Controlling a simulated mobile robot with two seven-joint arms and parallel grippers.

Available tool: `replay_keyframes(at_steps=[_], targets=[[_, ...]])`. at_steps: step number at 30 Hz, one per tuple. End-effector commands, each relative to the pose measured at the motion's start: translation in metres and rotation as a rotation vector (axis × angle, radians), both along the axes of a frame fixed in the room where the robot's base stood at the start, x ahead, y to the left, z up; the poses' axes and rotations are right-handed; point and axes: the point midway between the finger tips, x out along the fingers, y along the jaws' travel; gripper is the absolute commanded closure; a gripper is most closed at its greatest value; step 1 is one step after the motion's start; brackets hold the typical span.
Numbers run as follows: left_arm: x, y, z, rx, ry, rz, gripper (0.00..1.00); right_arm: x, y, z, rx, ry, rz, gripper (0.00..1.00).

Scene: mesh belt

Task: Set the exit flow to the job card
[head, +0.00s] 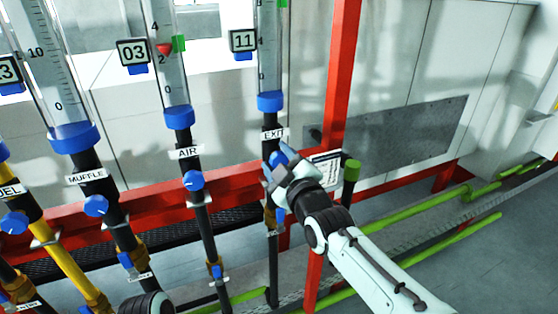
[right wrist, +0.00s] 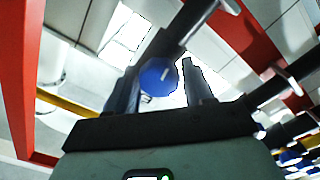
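The exit flow tube (head: 268,60) stands left of the red post, with an "EXIT" label (head: 272,133) below its blue collar. A display reading 11 (head: 243,41) is beside it, and a green marker (head: 283,3) shows at the top edge. No float is visible in its shown part. My right gripper (head: 275,165) is at the blue exit knob (head: 279,157), partly covering it. In the right wrist view the knob (right wrist: 158,76) sits between the open fingers (right wrist: 160,90), with a gap on the right side. A white card (head: 326,168), its text unreadable, is behind my gripper. My left gripper is not seen.
The air tube (head: 170,60) has a red float near a green marker, a display reading 03 (head: 133,52) and a blue knob (head: 193,180). The muffle knob (head: 96,205) is farther left. A red post (head: 342,70) and green pipes (head: 420,212) are close to my right arm.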

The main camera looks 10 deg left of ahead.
Motion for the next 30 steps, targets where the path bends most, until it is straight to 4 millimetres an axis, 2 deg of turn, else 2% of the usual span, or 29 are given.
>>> replay_keyframes(at_steps=[10, 14, 21, 30], targets=[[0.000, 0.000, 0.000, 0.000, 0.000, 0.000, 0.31, -0.001, 0.000, 0.000, 0.001, 0.000, 0.001, 0.31], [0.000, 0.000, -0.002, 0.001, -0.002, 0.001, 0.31, -0.009, -0.005, 0.001, 0.003, -0.001, 0.002, 0.31], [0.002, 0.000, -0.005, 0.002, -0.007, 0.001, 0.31, -0.048, -0.031, 0.001, 0.007, 0.001, 0.004, 0.31], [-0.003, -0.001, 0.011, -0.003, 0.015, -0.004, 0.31, -0.094, -0.063, 0.003, 0.005, 0.002, 0.002, 0.31]])
